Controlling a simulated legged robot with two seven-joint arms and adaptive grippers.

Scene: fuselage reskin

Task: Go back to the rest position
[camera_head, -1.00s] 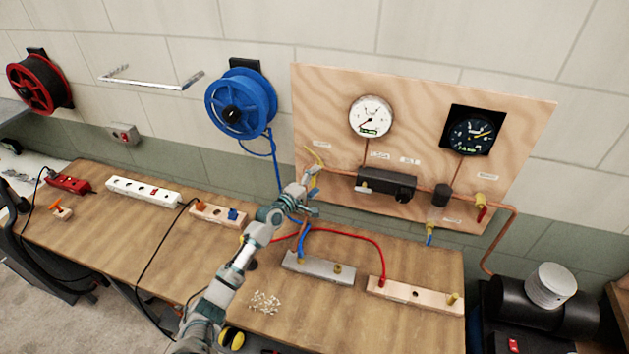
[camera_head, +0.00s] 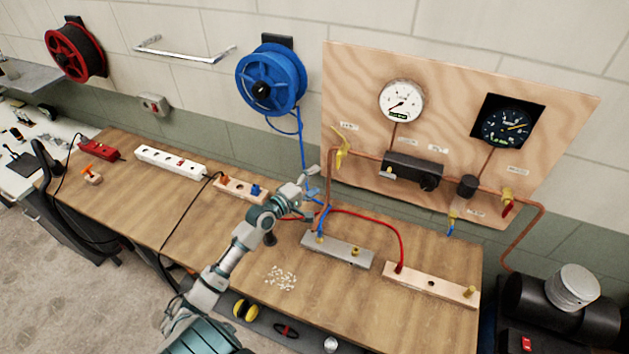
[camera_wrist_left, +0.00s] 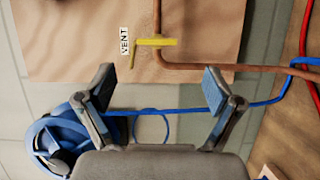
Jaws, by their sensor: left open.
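My left gripper (camera_head: 309,190) is in front of the wall at the back of the workbench, just left of the plywood gauge board. In the left wrist view its two fingers (camera_wrist_left: 158,98) are spread wide with nothing gripped. The blue hose (camera_wrist_left: 180,111) passes behind the gap between the fingers; I cannot tell how far behind. A yellow valve handle (camera_head: 342,150) sits on the copper pipe at the board's left side, apart from the gripper. It also shows by the VENT label in the left wrist view (camera_wrist_left: 155,42). My right gripper is not in view.
The workbench (camera_head: 210,235) carries a grey manifold block (camera_head: 338,250), a copper-coloured bar (camera_head: 430,284), a white power strip (camera_head: 170,162) and small white pieces (camera_head: 281,278). A blue hose reel (camera_head: 271,80) hangs on the wall. The plywood board (camera_head: 450,90) holds two gauges.

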